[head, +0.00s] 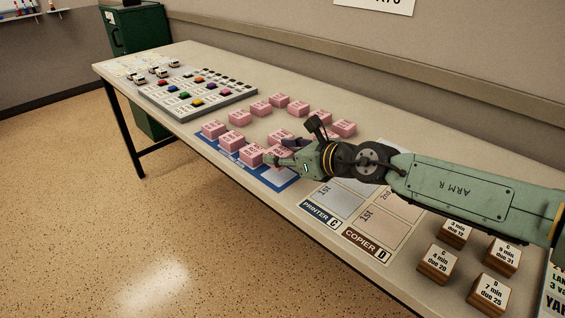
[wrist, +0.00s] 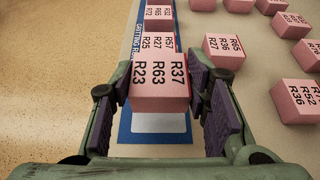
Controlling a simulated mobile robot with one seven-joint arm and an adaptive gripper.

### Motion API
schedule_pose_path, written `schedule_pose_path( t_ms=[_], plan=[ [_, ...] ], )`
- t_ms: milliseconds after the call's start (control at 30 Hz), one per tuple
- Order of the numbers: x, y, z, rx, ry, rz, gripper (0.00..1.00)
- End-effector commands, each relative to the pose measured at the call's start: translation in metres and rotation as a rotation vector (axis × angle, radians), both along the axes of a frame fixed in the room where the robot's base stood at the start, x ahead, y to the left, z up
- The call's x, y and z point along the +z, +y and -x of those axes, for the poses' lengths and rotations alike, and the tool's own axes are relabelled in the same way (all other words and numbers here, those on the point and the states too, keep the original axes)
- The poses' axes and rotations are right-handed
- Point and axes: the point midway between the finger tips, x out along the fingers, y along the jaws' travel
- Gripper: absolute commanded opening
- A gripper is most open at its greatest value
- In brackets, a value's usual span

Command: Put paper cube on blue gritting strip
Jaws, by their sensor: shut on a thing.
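The blue gritting strip (head: 289,184) lies along the front edge of the table. Pink paper cubes printed with R codes stand in a row on it, one of them at the far end (head: 213,130). My gripper (head: 280,157) is shut on a pink paper cube (wrist: 160,92) at the near end of that row. In the wrist view, my gripper's fingers (wrist: 167,100) flank this cube, whose print reads R23, R63, R37. A white rectangle on the strip (wrist: 125,125) shows bare just nearer than the cube. I cannot tell whether the cube touches the strip.
Several other pink cubes (head: 278,100) stand on the table behind the strip. A grey board with coloured pieces (head: 198,95) lies farther left. Printer and copier cards (head: 335,200) and wooden-based blocks (head: 437,263) are to the right. My arm crosses the table's right side.

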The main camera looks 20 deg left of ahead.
Motion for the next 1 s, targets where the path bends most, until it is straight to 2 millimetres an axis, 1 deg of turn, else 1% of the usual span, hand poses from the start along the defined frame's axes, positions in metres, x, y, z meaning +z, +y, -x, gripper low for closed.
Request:
schedule_pose_path(
  t_ms=[100,200,667,700,900,1000],
  plan=[
    [-0.019,0.000,0.002,0.002,0.006,0.000,0.15],
    [-0.030,0.000,0.002,0.002,0.004,0.000,0.15],
    [-0.039,0.000,0.002,0.002,0.001,0.001,0.15],
    [-0.037,-0.001,0.002,0.002,0.001,0.001,0.45],
    [-0.037,-0.001,0.002,0.001,0.002,0.000,0.58],
    [-0.037,-0.001,0.002,0.001,0.002,0.000,0.63]
  ],
)
